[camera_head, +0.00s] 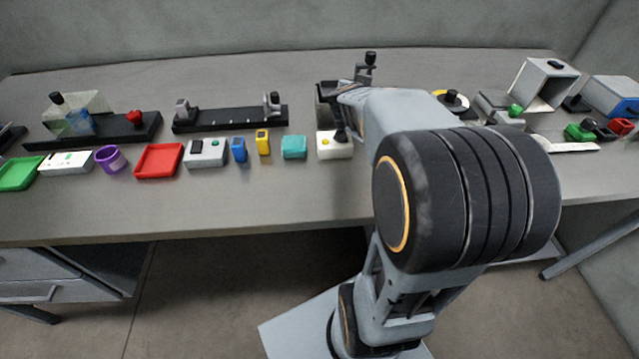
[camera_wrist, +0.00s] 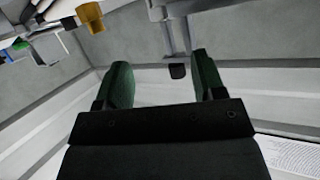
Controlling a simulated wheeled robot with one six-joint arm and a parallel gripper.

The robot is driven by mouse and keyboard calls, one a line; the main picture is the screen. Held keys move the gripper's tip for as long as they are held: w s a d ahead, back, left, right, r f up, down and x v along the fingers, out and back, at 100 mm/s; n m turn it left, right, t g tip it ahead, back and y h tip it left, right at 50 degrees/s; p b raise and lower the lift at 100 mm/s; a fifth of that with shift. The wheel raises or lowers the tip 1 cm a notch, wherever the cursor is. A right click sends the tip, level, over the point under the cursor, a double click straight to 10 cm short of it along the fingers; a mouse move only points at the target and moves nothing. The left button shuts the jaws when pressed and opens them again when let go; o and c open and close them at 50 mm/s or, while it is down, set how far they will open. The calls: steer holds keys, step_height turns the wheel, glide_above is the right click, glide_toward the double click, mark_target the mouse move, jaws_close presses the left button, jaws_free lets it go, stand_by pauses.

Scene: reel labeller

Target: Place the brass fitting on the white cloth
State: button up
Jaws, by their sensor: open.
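My gripper (camera_wrist: 164,78) is open in the wrist view, with two green-padded fingers apart and nothing between them. In the head view my arm reaches over the bench and its end is at the back, largely hidden. I cannot clearly pick out the brass fitting. An amber-brown, cup-like thing (camera_wrist: 90,16) shows at the top left of the wrist view, beyond the fingers, but I cannot tell whether it is the fitting. A flat white piece (camera_head: 572,147) lies at the right of the bench, partly behind my arm; it may be the white cloth.
On the bench (camera_head: 290,190) stand a red tray (camera_head: 159,161), a purple ring (camera_head: 111,159), a teal block (camera_head: 294,147), a white button box (camera_head: 334,145) and a black rail fixture (camera_head: 230,118). An open grey box (camera_head: 542,82) stands back right. The front strip is clear.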

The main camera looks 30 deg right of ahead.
steer(key=s+a+f+n+y, duration=0.15)
steer(key=a+n+y, duration=0.3)
steer(key=a, duration=0.55)
steer(key=s+a+f+n+y, duration=0.1)
steer(key=a+f+n+y, duration=0.15)
steer(key=a+y, duration=0.5)
steer(key=s+a+f+n+g, duration=0.1)
steer(key=s+a, duration=0.1)
steer(key=s+a+f+g, duration=0.1)
steer(key=s+a, duration=0.1)
steer(key=s+a+f+n+g, duration=0.1)
steer(key=s+a, duration=0.1)
steer(key=s, duration=0.1)
steer(key=shift+f+n, duration=0.3)
steer(key=s+g, duration=0.1)
steer(key=s, duration=0.1)
steer(key=s+f+g+h, duration=0.1)
steer(key=s, duration=0.1)
steer(key=s+f+g, duration=0.1)
steer(key=s, duration=0.1)
steer(key=shift+s+d+f+h, duration=0.15)
steer(key=shift+s+f+h, duration=0.1)
steer(key=shift+h, duration=0.15)
steer(key=shift+s+d+f+g, duration=0.1)
steer(key=shift+s+d+g, duration=0.1)
steer(key=shift+s+g, duration=0.15)
